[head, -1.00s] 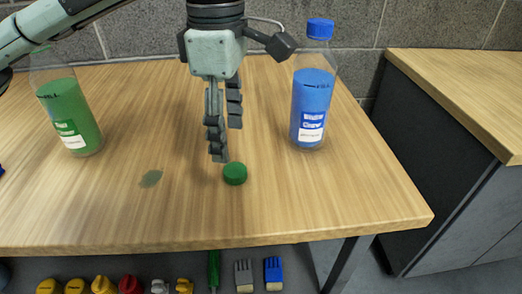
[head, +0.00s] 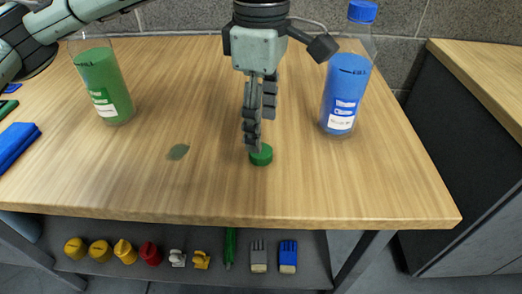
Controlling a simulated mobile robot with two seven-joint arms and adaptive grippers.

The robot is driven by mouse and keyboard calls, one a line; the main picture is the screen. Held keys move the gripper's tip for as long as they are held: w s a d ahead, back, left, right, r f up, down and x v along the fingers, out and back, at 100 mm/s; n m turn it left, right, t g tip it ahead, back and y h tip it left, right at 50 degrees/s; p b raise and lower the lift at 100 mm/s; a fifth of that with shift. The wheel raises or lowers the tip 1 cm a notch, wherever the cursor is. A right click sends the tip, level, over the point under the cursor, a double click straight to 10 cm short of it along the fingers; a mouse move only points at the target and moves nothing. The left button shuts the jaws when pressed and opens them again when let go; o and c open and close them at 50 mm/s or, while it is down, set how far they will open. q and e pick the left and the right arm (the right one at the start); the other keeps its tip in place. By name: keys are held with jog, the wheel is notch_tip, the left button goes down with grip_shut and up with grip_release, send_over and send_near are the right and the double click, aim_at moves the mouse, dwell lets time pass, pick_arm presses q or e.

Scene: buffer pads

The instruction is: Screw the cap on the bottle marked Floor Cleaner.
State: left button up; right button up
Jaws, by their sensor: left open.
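A green bottle cap (head: 261,156) lies on the wooden table near its front middle. My left gripper (head: 255,144) points down just above and behind the cap; its fingers are open, and one fingertip overlaps the cap's edge in view. I cannot tell whether it touches. A clear bottle with green liquid (head: 100,82) stands at the left without a visible cap; my left arm hides its top. Its label is too small to read surely. A bottle with blue liquid (head: 345,95) and a blue cap (head: 362,11) stands at the right. My right gripper is out of view.
A blue folded item (head: 16,146) lies at the left edge. A lower shelf (head: 165,242) holds yellow and red items and brushes. A dark cabinet (head: 450,150) stands to the right.

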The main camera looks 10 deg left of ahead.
aim_at(263, 151)
pick_arm(q)
jog(key=shift+f, duration=0.2)
notch_tip(263, 151, down, 4)
jog(key=shift+d+r+p, duration=0.1)
jog(key=shift+r+p, duration=0.1)
jog(key=shift+p, duration=0.15)
jog(key=shift+f, duration=0.6)
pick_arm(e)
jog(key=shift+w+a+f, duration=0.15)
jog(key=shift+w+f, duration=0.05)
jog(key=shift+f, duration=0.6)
pick_arm(q)
jog(key=shift+c, duration=0.3)
jog(key=c, duration=0.7)
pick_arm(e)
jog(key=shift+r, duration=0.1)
